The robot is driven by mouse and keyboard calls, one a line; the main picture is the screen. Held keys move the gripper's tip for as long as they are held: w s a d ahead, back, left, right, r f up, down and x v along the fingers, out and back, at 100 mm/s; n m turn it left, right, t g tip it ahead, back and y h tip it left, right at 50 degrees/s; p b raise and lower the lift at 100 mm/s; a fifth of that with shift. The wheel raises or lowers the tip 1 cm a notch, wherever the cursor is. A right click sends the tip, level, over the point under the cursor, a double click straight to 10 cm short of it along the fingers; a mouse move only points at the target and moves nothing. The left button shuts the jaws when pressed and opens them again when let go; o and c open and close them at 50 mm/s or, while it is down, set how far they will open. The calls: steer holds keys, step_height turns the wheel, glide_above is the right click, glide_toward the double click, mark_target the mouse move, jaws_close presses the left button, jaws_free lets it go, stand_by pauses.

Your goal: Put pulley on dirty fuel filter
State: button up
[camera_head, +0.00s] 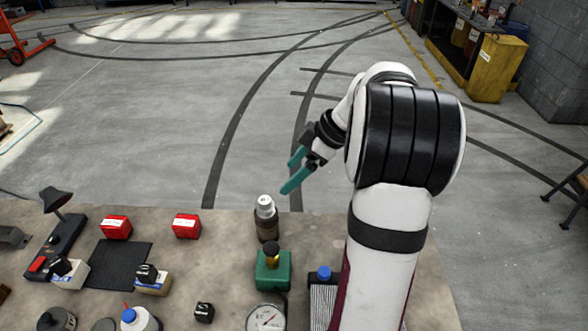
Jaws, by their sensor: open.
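My gripper (291,173) has two teal fingers, spread apart and empty. It is raised and points left, showing above the far edge of the workbench in the picture. A dark brownish cylinder with a silver-grey top (266,219) stands upright near that edge, below the gripper in the picture; it may be the dirty fuel filter. A dark grey round part (57,320) at the bottom left may be the pulley, but I cannot tell for sure. It is cut by the frame edge and far from the gripper.
The workbench (215,270) also holds a green container (273,270), a round gauge (267,318), red boxes (187,226), a black mat (120,264), a white bottle with a blue cap (138,319) and a black lamp-like stand (57,199). My arm covers the bench's right part.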

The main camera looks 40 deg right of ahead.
steer(key=s+a+r+m+g, duration=0.1)
steer(key=s+a+m+g, duration=0.2)
steer(key=a, duration=0.8)
steer(key=s+a+r+m+g, duration=0.15)
steer(key=s+a+m, duration=0.3)
steer(key=a, duration=0.65)
steer(key=s+a+f+m+h, duration=0.1)
steer(key=s+a+m, duration=0.1)
steer(key=s, duration=0.4)
steer(key=s+a+f+m+h, duration=0.1)
steer(key=s+a+f+m, duration=0.1)
steer(key=s, duration=0.5)
steer(key=shift+a+f+m+g, duration=0.25)
steer(key=shift+a+m+g, duration=0.2)
steer(key=shift+a+m, duration=0.45)
